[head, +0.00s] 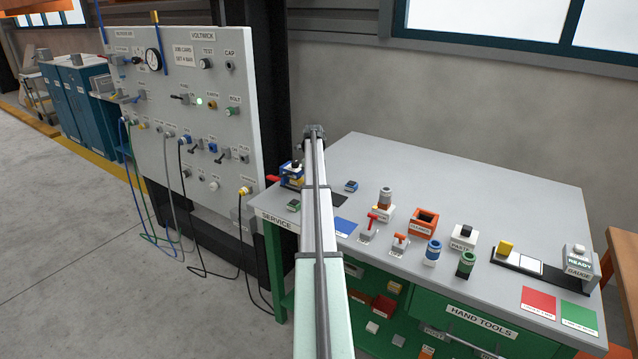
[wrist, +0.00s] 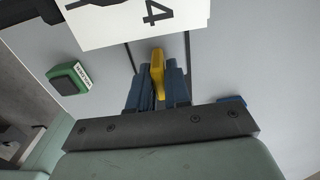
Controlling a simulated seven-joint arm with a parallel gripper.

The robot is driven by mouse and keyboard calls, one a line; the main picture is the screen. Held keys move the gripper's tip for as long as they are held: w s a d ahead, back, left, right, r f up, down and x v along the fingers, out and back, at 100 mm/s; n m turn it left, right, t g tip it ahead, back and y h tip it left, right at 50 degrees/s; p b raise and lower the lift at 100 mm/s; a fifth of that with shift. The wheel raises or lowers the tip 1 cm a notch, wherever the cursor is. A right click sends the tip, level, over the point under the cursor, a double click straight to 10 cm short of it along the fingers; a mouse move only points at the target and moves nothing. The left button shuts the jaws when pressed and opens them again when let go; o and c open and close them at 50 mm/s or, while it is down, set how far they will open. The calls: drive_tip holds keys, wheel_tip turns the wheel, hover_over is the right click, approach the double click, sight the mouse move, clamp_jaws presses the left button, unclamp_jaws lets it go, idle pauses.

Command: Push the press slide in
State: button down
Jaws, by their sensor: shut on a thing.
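My gripper (wrist: 157,85) has blue fingers shut on an upright yellow piece (wrist: 157,62), seen in the wrist view. The piece stands out a little past the fingertips, over a pale strip between two dark lines. I cannot tell for sure that this yellow piece is the press slide, nor how far in it is. In the head view my arm reaches over the left part of the bench (head: 455,190), and its links hide the fingers. A blue unit with a pale and yellow top (head: 291,174) stands at the bench's left end, beside my arm.
A white card marked 4 (wrist: 135,18) lies just beyond the fingertips. A green labelled block (wrist: 70,79) is to their left and a blue block (wrist: 231,100) to their right. A grey panel with plugs and cables (head: 190,110) stands left of the bench.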

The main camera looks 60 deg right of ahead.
drive_tip(key=shift+w, duration=0.3)
drive_tip(key=c, duration=1.4)
unclamp_jaws()
drive_tip(key=shift+o, duration=1.2)
drive_tip(key=shift+s, duration=0.1)
wheel_tip(320, 180, up, 14)
drive_tip(key=shift+f, duration=0.1)
